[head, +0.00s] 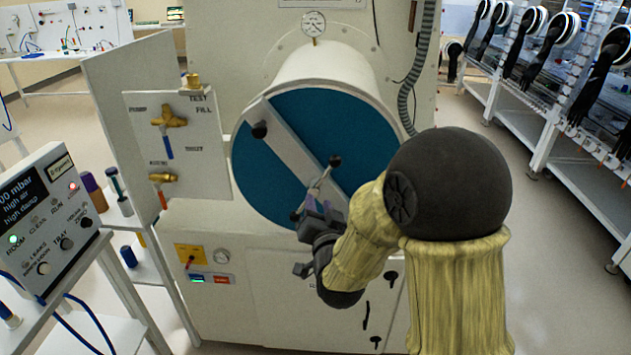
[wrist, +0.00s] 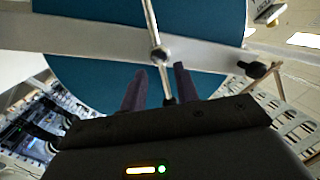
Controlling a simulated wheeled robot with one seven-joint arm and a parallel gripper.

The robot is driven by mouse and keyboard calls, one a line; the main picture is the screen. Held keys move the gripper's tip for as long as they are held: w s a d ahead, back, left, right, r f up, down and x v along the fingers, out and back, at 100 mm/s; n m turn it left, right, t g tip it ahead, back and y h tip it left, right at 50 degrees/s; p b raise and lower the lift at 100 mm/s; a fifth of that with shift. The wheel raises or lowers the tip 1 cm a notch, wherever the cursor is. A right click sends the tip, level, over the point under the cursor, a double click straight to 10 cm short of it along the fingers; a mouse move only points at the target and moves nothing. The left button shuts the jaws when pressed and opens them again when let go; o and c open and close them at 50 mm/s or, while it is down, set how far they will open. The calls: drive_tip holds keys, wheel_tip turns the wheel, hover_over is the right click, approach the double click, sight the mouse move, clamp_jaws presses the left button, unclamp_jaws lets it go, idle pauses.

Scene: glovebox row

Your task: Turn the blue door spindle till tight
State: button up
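The round blue door (head: 292,113) closes the front of a white cylindrical chamber, with a pale bar (head: 290,140) slanting across it. The spindle (head: 325,176) sits on this bar and has a thin metal cross handle with a black knob at its upper end. In the wrist view the spindle hub (wrist: 158,55) is ahead of my gripper, and the lower handle arm reaches down between the fingers. My gripper (head: 318,208) is at the door's lower right; in the wrist view its fingers (wrist: 160,85) are apart, with gaps beside the thin rod. Contact is unclear.
A white panel with brass valves (head: 170,122) stands left of the door. A control box (head: 45,222) and a shelf with bottles (head: 118,190) are at the left. A grey hose (head: 420,65) hangs right of the chamber. Floor is open at the right before the glove racks (head: 550,110).

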sight(315, 191)
drive_tip(key=w, duration=0.2)
drive_tip(key=w+p, duration=0.1)
drive_tip(key=w, duration=0.1)
drive_tip(key=w+a, duration=0.1)
drive_tip(key=w, duration=0.2)
drive_tip(key=shift+a+p, duration=0.1)
drive_tip(key=shift+p, duration=0.2)
drive_tip(key=shift+s+a, duration=0.1)
drive_tip(key=shift+s, duration=0.05)
clamp_jaws()
